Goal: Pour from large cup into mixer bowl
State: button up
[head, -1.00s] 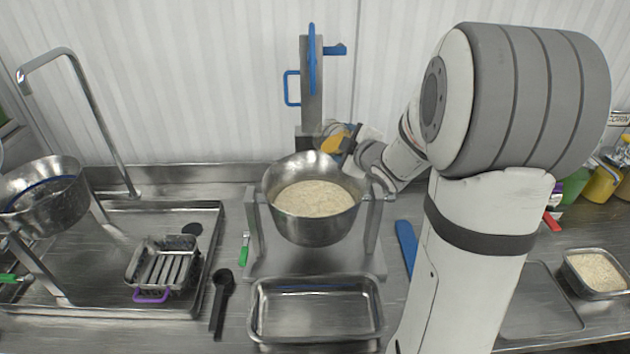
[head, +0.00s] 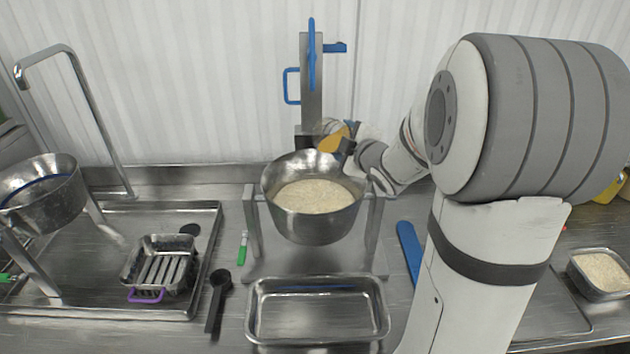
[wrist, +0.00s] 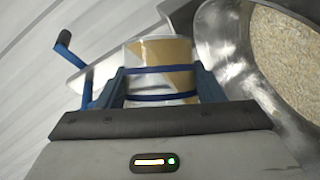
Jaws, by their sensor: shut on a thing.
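The mixer bowl (head: 312,222) is a round steel bowl on a metal stand, with pale rice (head: 312,196) in it. It also shows at the right of the wrist view (wrist: 222,42). The large cup (head: 333,137) is at the bowl's back right rim, partly hidden by my gripper. In the wrist view the cup (wrist: 158,52) is whitish with a tan area, between the blue fingers. My gripper (wrist: 157,85) is shut on the cup beside the bowl. The cup looks tilted in the head view; its inside is hidden, and I see no falling rice.
A blue-handled post (head: 312,85) stands behind the bowl. An empty steel tray (head: 260,318) sits in front. A sink tray with a rack (head: 160,262) and another bowl (head: 45,205) are left. A rice container (head: 600,272) is right, beyond my arm.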

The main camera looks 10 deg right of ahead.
jog(key=shift+w+f+b, duration=0.25)
jog(key=shift+f+b, duration=0.05)
jog(key=shift+s+r, duration=0.1)
jog(key=shift+s, duration=0.1)
jog(key=shift+w+b, duration=0.15)
jog(key=shift+b, duration=0.4)
jog(key=shift+s+n, duration=0.2)
jog(key=shift+n, duration=0.1)
jog(key=shift+w+a+f+t+b, duration=0.1)
jog(key=shift+w+f+t+b, duration=0.15)
jog(key=shift+b, duration=0.25)
jog(key=shift+s+b, duration=0.25)
jog(key=shift+b, duration=0.1)
jog(key=shift+w+n, duration=0.15)
jog(key=shift+n, duration=0.15)
jog(key=shift+s+b, duration=0.2)
jog(key=shift+b, duration=0.2)
